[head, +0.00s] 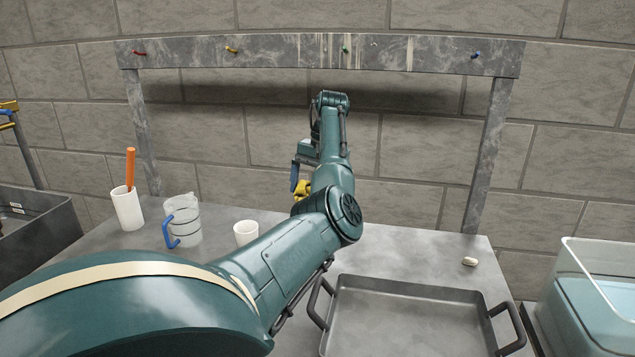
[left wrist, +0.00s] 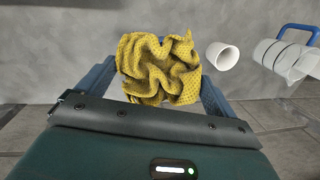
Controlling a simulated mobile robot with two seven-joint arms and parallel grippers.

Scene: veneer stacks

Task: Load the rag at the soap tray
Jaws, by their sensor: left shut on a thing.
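A crumpled yellow rag (left wrist: 160,68) is between the blue fingers of my left gripper (left wrist: 157,82) in the left wrist view. In the head view the rag (head: 302,188) shows only in part beside the left gripper (head: 297,180), above the back of the table. The gripper is shut on it. A grey metal tray (head: 410,322) with two side handles lies at the front right of the table and its visible part is empty. A small pale lump, perhaps soap (head: 469,261), lies on the table behind the tray's right side. My right gripper is not in view.
A white cup with an orange stick (head: 127,208), a clear jug with a blue handle (head: 184,222) and a small white cup (head: 246,233) stand at left. A hook rail (head: 290,60) spans the back. A clear tub (head: 595,300) stands at right.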

